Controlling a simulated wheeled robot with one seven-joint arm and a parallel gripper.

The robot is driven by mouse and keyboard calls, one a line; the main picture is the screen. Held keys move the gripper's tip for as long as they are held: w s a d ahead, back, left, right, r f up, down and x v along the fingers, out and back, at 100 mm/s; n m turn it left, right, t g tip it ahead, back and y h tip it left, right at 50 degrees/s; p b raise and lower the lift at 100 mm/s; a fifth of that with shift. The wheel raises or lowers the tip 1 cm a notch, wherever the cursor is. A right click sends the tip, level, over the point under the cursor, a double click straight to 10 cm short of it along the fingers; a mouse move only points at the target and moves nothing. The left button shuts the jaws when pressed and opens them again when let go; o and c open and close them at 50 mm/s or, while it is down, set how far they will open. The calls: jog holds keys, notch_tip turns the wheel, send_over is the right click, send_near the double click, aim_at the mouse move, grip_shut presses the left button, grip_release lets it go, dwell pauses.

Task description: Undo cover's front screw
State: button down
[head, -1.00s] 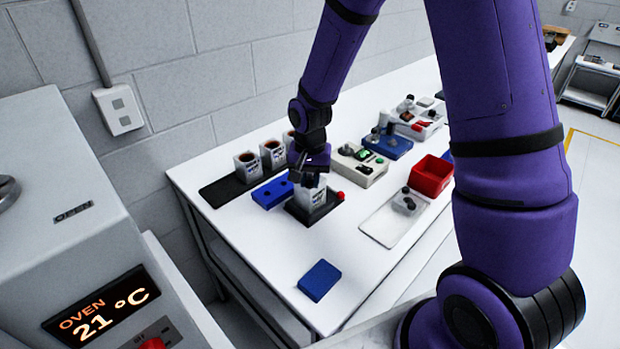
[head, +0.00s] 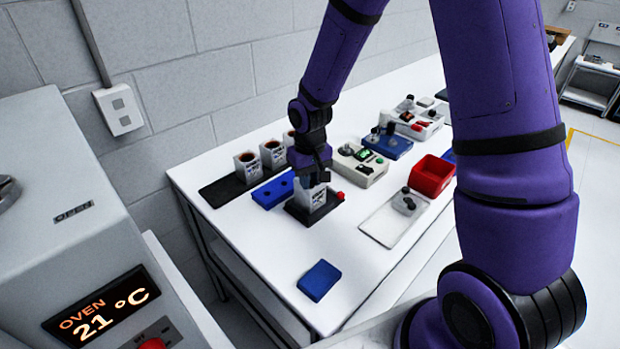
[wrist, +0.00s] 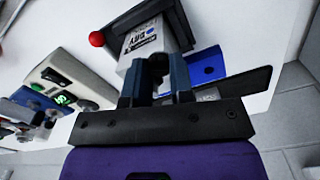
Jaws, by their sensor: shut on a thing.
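The white servo unit (head: 310,196) with dark print stands upright in a black fixture (head: 329,207) that has a red knob (head: 340,195). It also shows in the wrist view (wrist: 144,38). My gripper (head: 312,181) points down at the unit's top. In the wrist view its two fingers (wrist: 157,68) are closed in at the top of the unit, with a small dark piece between them. This piece sits where the cover's front screw would be, but the fingers mostly hide it and the cover's top.
Several similar units (head: 272,154) stand on a black strip at the back left. A blue block with holes (head: 272,191) is close by. The front table is mostly clear, except for a blue box (head: 319,280).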

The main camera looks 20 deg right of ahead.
dwell(0.4)
jog(key=c, duration=1)
grip_release()
jog(key=shift+o, duration=0.2)
jog(key=shift+r, duration=0.1)
notch_tip(320, 180, up, 11)
jog(key=shift+f, duration=0.2)
